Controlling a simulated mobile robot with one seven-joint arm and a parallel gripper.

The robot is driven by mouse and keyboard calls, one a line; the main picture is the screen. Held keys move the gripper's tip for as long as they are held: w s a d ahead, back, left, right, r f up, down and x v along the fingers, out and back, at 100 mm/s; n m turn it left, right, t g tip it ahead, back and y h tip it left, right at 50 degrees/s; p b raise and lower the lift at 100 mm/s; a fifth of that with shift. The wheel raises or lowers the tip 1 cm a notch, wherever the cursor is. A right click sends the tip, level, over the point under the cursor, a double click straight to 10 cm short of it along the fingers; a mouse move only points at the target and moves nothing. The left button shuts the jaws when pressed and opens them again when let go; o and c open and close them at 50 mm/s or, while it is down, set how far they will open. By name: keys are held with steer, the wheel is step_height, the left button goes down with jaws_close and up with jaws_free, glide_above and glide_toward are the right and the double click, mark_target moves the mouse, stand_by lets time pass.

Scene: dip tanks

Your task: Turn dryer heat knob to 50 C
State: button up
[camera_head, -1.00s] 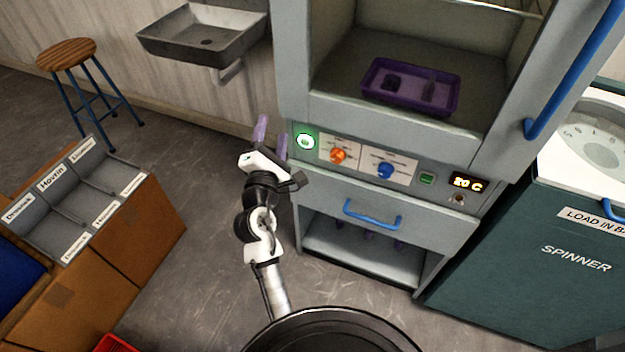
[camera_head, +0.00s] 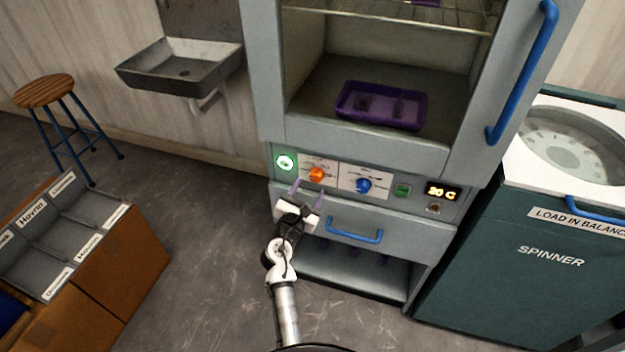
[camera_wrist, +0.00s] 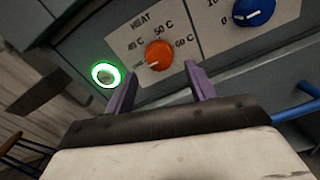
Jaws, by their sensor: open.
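The dryer (camera_head: 375,210) is a grey cabinet with a control panel across its front. The orange heat knob (camera_head: 316,174) also shows in the wrist view (camera_wrist: 158,54), under the word HEAT with marks for 40, 50 and 60 C around it. Its pale pointer looks turned to the lower left, near the mark below 40 C. The display (camera_head: 442,192) seems to read 20 C. My gripper (camera_head: 308,193) is open and empty, just below and in front of the heat knob. In the wrist view its purple fingers stand apart on either side below the knob, not touching it.
A green-lit ring button (camera_head: 285,162) is left of the knob, a blue knob (camera_head: 363,186) right. A blue drawer handle (camera_head: 355,233) is below. A purple tray (camera_head: 380,122) sits inside the open dryer. The spinner (camera_head: 540,255) stands right, labelled bins (camera_head: 75,235) left.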

mark_target(314, 180)
steer(key=shift+x, duration=1.85)
steer(key=c, duration=1)
